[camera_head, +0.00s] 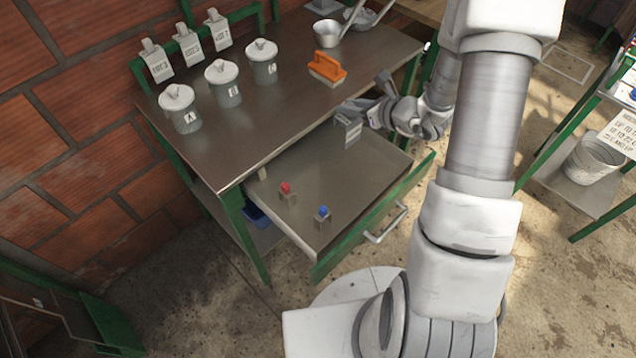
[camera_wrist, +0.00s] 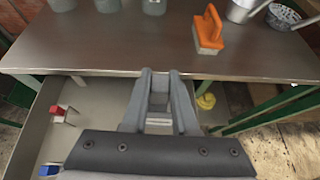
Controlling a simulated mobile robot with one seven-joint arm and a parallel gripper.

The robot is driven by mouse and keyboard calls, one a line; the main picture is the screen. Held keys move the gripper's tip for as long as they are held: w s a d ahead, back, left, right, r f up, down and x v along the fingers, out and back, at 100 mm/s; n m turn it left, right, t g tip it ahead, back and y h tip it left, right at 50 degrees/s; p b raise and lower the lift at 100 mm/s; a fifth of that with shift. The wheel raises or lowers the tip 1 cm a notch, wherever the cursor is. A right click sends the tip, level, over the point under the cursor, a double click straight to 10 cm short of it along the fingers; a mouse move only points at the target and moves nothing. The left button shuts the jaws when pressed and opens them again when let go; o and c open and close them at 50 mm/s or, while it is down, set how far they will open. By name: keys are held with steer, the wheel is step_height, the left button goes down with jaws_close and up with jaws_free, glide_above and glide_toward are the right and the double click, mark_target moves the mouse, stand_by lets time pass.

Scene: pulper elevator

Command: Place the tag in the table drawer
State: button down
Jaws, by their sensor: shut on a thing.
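The table drawer (camera_head: 345,190) is pulled out below the metal tabletop, its green front toward the lower right. My gripper (camera_head: 372,108) is over the drawer's back right part, close to the table edge. It is shut on a grey tag (camera_head: 347,130) with a pale label, which hangs down from the fingers. I cannot tell whether the tag touches the drawer floor. In the wrist view my gripper (camera_wrist: 160,78) points toward the table edge, and the tag (camera_wrist: 158,115) shows partly between the fingers. The drawer also shows at the left (camera_wrist: 98,105).
The tabletop (camera_head: 290,100) above bears lidded canisters, an orange brush (camera_head: 327,67) and metal pans. Several tags (camera_head: 188,45) hang on a green rack. The drawer's middle is clear.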

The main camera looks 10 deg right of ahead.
mark_target(343, 124)
steer(key=w+d+r+b, duration=0.2)
steer(key=w+d+b, duration=0.4)
steer(key=d+b, duration=0.1)
steer(key=shift+n+y, duration=0.3)
steer(key=s+a+f+b, duration=0.1)
steer(key=s+a+f, duration=0.1)
steer(key=a, duration=0.1)
steer(key=s+a+f+b, duration=0.1)
steer(key=s+a+f, duration=0.1)
steer(key=a, duration=0.1)
steer(key=s+a+f+b, duration=0.1)
steer(key=s+a+f, duration=0.1)
steer(key=a, duration=0.2)
steer(key=shift+s+a+f, duration=0.1)
steer(key=shift+f, duration=0.3)
steer(key=shift+f+b, duration=0.8)
steer(key=shift+f, duration=1.15)
steer(key=shift+f, duration=0.15)
steer(key=c, duration=0.7)
jaws_free()
